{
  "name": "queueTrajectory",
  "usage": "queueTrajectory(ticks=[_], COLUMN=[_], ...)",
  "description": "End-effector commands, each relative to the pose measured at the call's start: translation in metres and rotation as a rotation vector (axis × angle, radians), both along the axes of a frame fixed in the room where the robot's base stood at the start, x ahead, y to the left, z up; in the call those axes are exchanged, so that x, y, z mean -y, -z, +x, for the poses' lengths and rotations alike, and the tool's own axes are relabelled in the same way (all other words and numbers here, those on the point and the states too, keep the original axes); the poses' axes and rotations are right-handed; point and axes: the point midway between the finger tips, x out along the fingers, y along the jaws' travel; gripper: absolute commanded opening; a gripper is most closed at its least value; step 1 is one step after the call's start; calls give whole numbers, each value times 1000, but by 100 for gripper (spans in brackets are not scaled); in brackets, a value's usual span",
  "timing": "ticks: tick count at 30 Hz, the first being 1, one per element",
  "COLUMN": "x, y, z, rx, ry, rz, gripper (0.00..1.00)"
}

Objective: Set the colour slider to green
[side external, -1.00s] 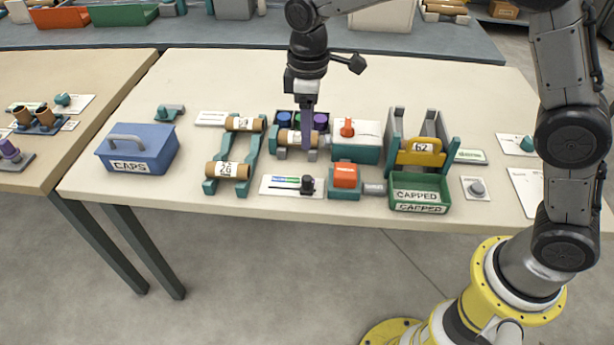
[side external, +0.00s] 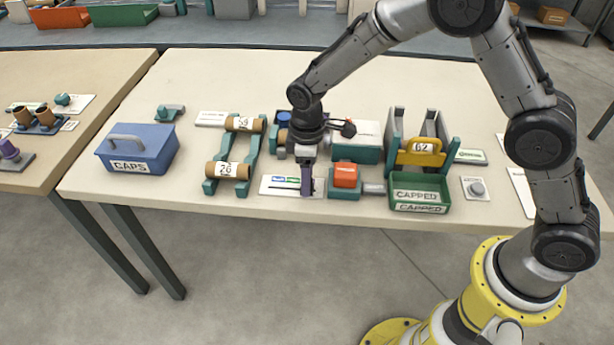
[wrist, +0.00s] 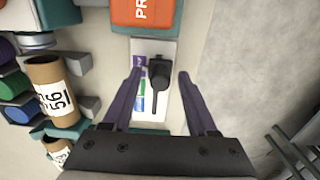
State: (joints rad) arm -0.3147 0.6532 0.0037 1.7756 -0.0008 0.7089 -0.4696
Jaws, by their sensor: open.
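The colour slider is a white plate (side external: 270,189) at the table's front, with blue and green marks showing in the side view. In the wrist view the plate (wrist: 165,112) has a purple mark, a green mark (wrist: 141,88) and a blue mark along one side of a dark slot. Its black knob (wrist: 158,72) stands at the purple end of the slot. My gripper (wrist: 160,76) is open, with one purple finger on each side of the knob and a gap to both. In the side view my gripper (side external: 307,190) points down and hides the knob.
An orange press block (side external: 346,174) stands close to the right of the slider. A rack with numbered tubes (side external: 228,170) is to the left. A tube marked 56 (wrist: 56,95) lies behind the slider. Bare table edge runs in front.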

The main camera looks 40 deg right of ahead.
Motion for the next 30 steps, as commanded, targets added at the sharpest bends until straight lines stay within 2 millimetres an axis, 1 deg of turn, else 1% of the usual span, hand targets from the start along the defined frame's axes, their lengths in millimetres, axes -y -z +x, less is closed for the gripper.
queueTrajectory(ticks=[3, 9, 11, 12, 14, 15, 19, 30], x=[0, 0, 0, 0, 0, 0, 0, 0], y=[3, 3, 3, 3, 3, 3, 3, 2], z=[0, 0, 0, 0, 0, 0, 0, 0], rx=[-1, -1, 0, 0, 0, 0, 0, 0], ry=[0, 0, 0, 0, 0, 0, 0, 0], rz=[0, -1, 0, 0, 0, 0, 0, 0], gripper=[58, 58, 50, 42, 32, 24, 1, 0])
